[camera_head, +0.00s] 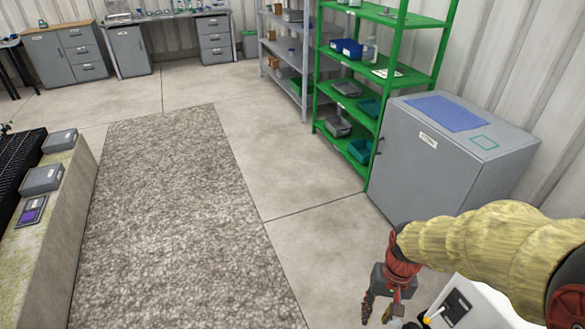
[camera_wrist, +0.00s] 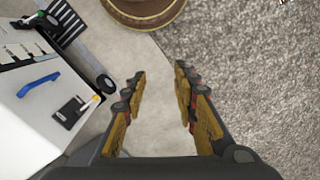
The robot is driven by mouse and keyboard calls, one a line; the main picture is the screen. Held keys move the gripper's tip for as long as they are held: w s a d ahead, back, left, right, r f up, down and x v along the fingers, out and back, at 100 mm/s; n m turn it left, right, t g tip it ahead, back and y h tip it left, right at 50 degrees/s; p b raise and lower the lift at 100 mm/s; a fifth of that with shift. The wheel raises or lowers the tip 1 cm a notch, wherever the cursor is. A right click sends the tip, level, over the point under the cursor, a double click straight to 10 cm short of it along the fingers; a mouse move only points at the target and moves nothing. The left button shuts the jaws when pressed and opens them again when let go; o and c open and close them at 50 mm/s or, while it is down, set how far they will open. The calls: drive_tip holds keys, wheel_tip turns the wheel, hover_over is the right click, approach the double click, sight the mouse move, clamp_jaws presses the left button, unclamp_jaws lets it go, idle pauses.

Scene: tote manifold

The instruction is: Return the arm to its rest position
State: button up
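My gripper (camera_head: 385,308) hangs at the lower right in the head view, fingers pointing down, in front of the grey cabinet. My yellow-sleeved arm reaches it from the right edge. In the wrist view my gripper (camera_wrist: 158,100) has its two fingers apart, with bare concrete floor showing between them. Nothing is held in it.
A grey cabinet (camera_head: 420,180) with a blue mat (camera_head: 447,113) on top stands at right. Green shelving (camera_head: 440,22) with bins is behind it. A concrete ledge (camera_head: 70,200) with grey boxes runs along the left. The gravel-textured floor strip (camera_head: 175,220) is clear.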

drive_tip(key=s+a+r+n+t+p, duration=0.1)
drive_tip(key=s+r+t, duration=0.1)
drive_tip(key=r, duration=1)
drive_tip(key=s+a+r+n+t+p, duration=0.1)
drive_tip(key=s+r+t, duration=0.2)
drive_tip(key=r, duration=0.9)
drive_tip(key=shift+s+r+t+h, duration=0.15)
drive_tip(key=shift+s+t+h, duration=0.2)
drive_tip(key=shift+t, duration=0.45)
